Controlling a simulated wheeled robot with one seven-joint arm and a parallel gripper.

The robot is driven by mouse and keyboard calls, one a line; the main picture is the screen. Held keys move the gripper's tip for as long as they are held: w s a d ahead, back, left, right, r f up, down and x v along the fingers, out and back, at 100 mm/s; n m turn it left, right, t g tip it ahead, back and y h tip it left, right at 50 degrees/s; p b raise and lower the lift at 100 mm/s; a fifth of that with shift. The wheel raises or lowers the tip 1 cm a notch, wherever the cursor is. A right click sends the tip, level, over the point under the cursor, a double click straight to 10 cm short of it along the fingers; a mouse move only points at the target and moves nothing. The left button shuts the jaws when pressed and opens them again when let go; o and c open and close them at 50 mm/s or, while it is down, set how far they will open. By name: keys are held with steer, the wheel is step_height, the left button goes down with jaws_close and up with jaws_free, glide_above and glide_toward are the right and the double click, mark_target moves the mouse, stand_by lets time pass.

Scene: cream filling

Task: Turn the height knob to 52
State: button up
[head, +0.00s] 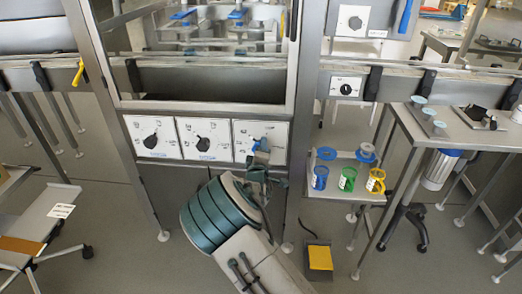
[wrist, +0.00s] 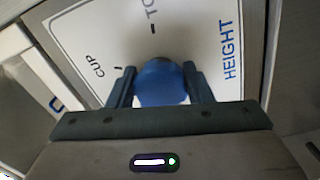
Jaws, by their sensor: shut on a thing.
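The height knob (wrist: 160,82) is blue and sits on a white dial plate (wrist: 195,35) marked "HEIGHT" in blue, with black "CUP" and "TO…" marks beside tick lines. My gripper (wrist: 161,86) has one finger on each side of the knob and is shut on it. In the head view the gripper (head: 263,152) is at the rightmost of three white dial plates (head: 243,130), on the machine front. The knob's pointer and its number are hidden or too small to read.
Two more plates with black knobs (head: 150,141) (head: 203,141) are to the left. On the right, a small shelf (head: 340,192) holds blue, green and yellow cups. A yellow pedal (head: 320,258) is on the floor. A steel table (head: 440,130) stands at the right.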

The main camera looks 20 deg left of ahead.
steer(key=n, duration=0.4)
steer(key=shift+n, duration=0.3)
steer(key=shift+r+n, duration=0.1)
steer(key=shift+n, duration=1.8)
steer(key=o, duration=1)
steer(key=shift+s, duration=0.15)
steer(key=p+v, duration=0.1)
steer(key=v, duration=1.2)
steer(key=shift+s, duration=0.35)
